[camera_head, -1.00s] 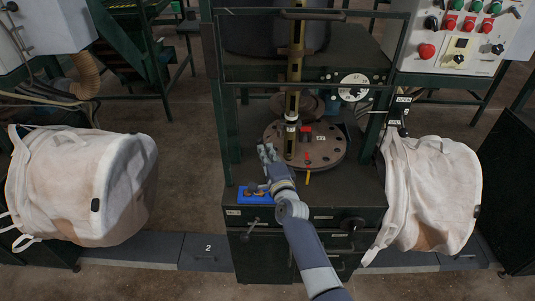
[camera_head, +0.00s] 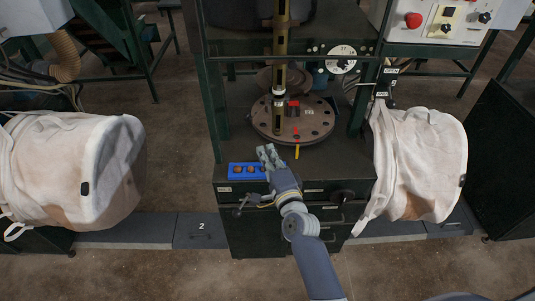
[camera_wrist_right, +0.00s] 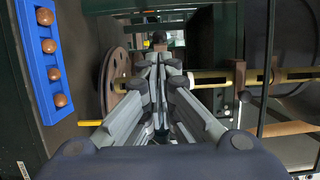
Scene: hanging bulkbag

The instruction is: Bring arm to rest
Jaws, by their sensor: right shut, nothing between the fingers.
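My right arm reaches up from the bottom of the head view. Its gripper (camera_head: 267,154) is just above the front of the machine's bench, to the right of a blue tray (camera_head: 240,171). In the right wrist view the gripper's fingers (camera_wrist_right: 158,62) come together with nothing held between them. The blue tray (camera_wrist_right: 42,62) also shows there at the left, with several brown balls in it. My left gripper does not show in the head view.
A round brown plate (camera_head: 322,127) with holes and an upright pole (camera_head: 280,45) stand behind the gripper. White bags hang at the left (camera_head: 75,165) and right (camera_head: 420,165). A control panel (camera_head: 440,20) is at top right. The floor in front is open.

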